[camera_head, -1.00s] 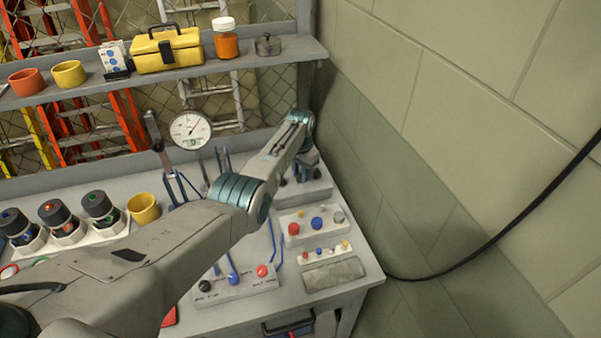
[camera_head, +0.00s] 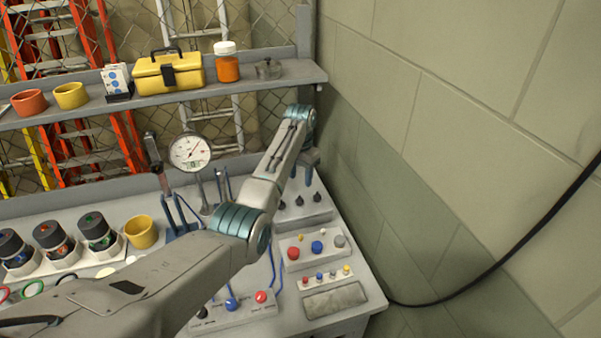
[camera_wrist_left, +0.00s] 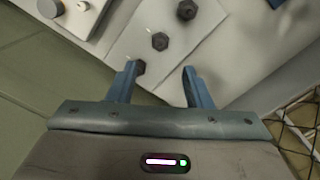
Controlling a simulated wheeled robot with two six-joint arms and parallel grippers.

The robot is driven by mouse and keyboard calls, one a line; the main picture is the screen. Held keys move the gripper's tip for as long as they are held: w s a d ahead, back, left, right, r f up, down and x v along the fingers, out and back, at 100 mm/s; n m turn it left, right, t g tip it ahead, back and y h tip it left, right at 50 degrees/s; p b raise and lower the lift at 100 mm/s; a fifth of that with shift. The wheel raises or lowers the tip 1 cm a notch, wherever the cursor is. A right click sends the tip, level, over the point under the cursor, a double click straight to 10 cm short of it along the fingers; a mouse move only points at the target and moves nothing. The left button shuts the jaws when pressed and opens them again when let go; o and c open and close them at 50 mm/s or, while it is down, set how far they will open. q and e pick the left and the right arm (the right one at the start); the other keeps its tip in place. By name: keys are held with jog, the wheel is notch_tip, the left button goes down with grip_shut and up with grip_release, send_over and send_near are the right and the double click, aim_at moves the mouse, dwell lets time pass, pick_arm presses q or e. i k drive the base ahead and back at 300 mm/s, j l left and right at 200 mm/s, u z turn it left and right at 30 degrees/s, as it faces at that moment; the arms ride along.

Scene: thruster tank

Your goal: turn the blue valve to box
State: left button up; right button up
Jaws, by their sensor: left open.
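My left arm reaches across the bench to its back right corner. Its gripper (camera_head: 309,172) is above the far end of a grey panel (camera_head: 312,218) with several dark knobs. In the left wrist view the jaws (camera_wrist_left: 160,76) are apart and empty. One dark hex knob (camera_wrist_left: 139,67) shows beside the left finger; I cannot tell if they touch. A dark-capped canister with a blue part (camera_head: 15,252) stands at the far left. A blue round knob (camera_head: 317,247) sits on a panel below the gripper. I cannot tell which blue thing is the valve. My right gripper is not seen.
A dial gauge (camera_head: 190,152) and blue levers stand left of the gripper. A shelf (camera_head: 215,89) with a yellow toolbox (camera_head: 168,73) crosses above the bench. A wall (camera_head: 400,200) closes the right side. A yellow cup (camera_head: 141,231) is left of my arm.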

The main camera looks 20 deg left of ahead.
aim_at(231, 304)
jog(key=k+l, duration=0.2)
jog(key=k, duration=0.3)
jog(key=k+l, duration=0.2)
jog(key=k, duration=0.25)
jog(key=k+l, duration=0.2)
jog(key=k, duration=0.3)
